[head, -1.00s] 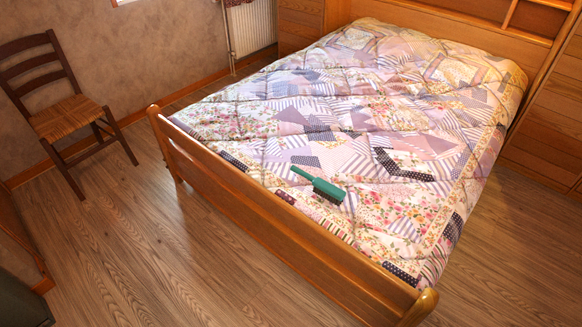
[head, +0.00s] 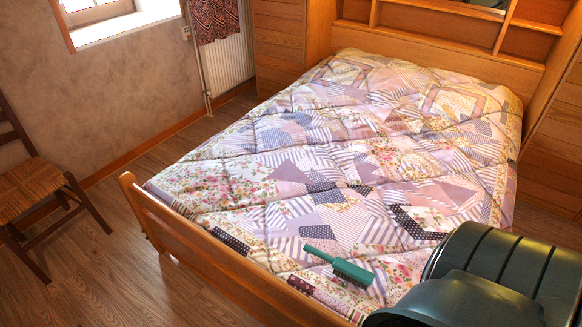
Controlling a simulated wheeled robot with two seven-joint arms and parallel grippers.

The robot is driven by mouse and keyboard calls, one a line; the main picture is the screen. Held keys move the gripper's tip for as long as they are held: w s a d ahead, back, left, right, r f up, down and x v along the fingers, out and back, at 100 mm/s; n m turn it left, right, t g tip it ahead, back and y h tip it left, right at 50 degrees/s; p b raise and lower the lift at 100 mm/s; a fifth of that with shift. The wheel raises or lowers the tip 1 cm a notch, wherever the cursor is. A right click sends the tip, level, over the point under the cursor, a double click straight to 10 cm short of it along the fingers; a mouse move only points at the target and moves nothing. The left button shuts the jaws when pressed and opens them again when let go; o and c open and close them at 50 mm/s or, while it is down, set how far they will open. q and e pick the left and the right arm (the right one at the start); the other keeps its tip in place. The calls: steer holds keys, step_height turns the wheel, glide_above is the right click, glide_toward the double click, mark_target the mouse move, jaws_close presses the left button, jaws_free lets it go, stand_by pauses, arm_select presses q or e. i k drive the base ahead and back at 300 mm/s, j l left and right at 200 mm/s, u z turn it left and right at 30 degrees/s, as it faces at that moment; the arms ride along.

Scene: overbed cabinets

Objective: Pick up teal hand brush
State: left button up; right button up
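The teal hand brush (head: 340,265) lies on the patchwork quilt (head: 290,160) near the foot of the bed. Neither gripper shows in the head view. A dark green, ribbed part of my own body covers the lower right corner and hides the bed's near right corner. The brush is uncovered and nothing touches it from above.
The wooden footboard (head: 200,250) stands between the near floor and the brush. A chair (head: 30,190) with a woven seat is at the left. Bare floor (head: 110,235) lies between chair and bed. Wooden cabinets (head: 280,45) flank the headboard.

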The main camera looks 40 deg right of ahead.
mark_target(359, 275)
steer(key=i+j+u, duration=0.15)
steer(key=i+u, duration=0.6)
steer(key=i, duration=0.45)
steer(key=z, duration=3.8)
